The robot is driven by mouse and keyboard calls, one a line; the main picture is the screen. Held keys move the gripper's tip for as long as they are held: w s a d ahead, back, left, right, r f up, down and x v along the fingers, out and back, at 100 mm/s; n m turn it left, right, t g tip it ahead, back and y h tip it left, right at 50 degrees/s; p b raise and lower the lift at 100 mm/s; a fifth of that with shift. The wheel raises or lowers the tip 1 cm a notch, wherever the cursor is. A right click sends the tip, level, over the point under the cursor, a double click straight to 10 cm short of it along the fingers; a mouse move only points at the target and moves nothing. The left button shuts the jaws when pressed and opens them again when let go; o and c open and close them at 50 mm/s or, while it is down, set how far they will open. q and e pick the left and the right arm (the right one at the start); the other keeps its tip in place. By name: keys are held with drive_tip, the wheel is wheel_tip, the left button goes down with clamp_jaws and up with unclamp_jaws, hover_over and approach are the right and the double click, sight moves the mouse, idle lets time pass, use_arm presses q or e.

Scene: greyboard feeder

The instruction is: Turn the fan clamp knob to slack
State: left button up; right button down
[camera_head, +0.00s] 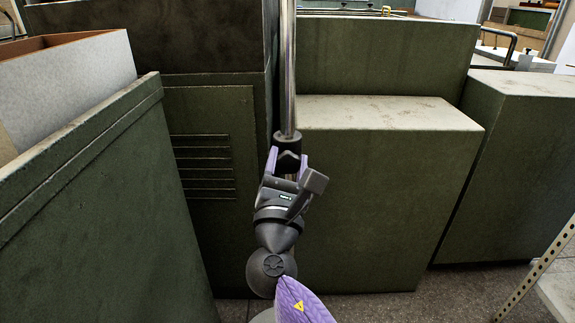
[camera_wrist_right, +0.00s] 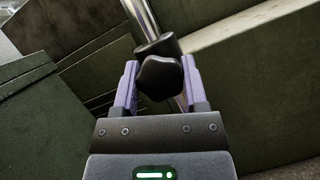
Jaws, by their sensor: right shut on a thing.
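The fan clamp knob (camera_wrist_right: 160,78) is a black lobed knob in the right wrist view. It sits on a black clamp (camera_wrist_right: 157,46) around a shiny metal pole (camera_wrist_right: 142,16). My right gripper (camera_wrist_right: 159,70) has its two purple fingers on either side of the knob and is shut on it. The knob is mostly hidden there by the gripper. My left gripper is not in view.
Green metal cabinets stand close around the pole: a louvred one (camera_head: 222,115) behind left, a low one (camera_head: 390,150) at right, and a slanted green panel (camera_head: 100,210) at left. A perforated metal post (camera_head: 535,275) stands at lower right. Some floor (camera_head: 455,290) is bare.

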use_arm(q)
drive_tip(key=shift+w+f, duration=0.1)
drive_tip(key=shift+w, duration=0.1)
use_arm(e)
drive_tip(key=shift+f+m, duration=0.1)
drive_tip(key=shift+m, duration=0.2)
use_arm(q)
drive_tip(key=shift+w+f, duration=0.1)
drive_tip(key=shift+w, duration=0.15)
use_arm(e)
drive_tip(key=shift+c, duration=0.7)
unclamp_jaws()
use_arm(q)
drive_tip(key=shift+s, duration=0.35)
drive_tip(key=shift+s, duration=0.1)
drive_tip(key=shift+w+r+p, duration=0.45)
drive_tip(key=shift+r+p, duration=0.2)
drive_tip(key=shift+p, duration=0.05)
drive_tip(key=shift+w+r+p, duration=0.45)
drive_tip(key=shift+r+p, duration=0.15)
drive_tip(key=shift+p, duration=0.05)
use_arm(e)
drive_tip(key=shift+v, duration=4.95)
